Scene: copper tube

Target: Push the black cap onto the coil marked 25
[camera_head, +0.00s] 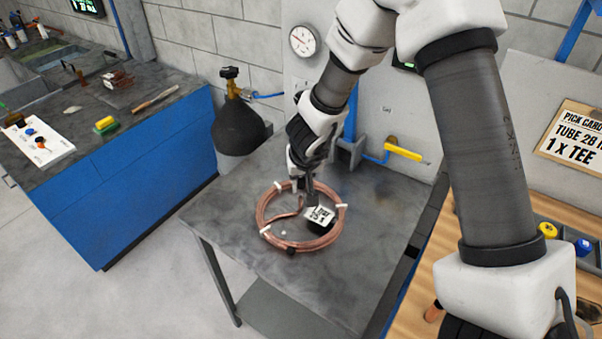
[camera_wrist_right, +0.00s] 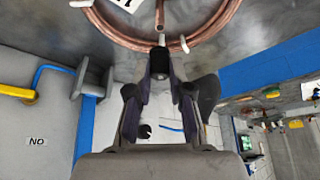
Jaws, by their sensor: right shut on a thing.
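A copper coil (camera_head: 262,207) lies flat on the grey metal table, bound with white ties. A white tag (camera_head: 320,214) with black print sits inside the ring; I cannot read its number surely. My right gripper (camera_head: 303,184) points down at the coil's far side. In the right wrist view the gripper (camera_wrist_right: 160,68) is shut on a small dark piece, apparently the black cap (camera_wrist_right: 159,59), mostly hidden between the fingers. A copper tube end (camera_wrist_right: 160,16) points toward it, with a pale tip between; I cannot tell whether they touch. My left gripper is not in view.
A dark cylinder with a brass valve (camera_head: 229,75) stands behind the table. A yellow-handled valve (camera_head: 404,151) is on the panel at right. A wooden bench (camera_head: 466,266) with small parts is at right. The table front (camera_head: 300,285) is clear.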

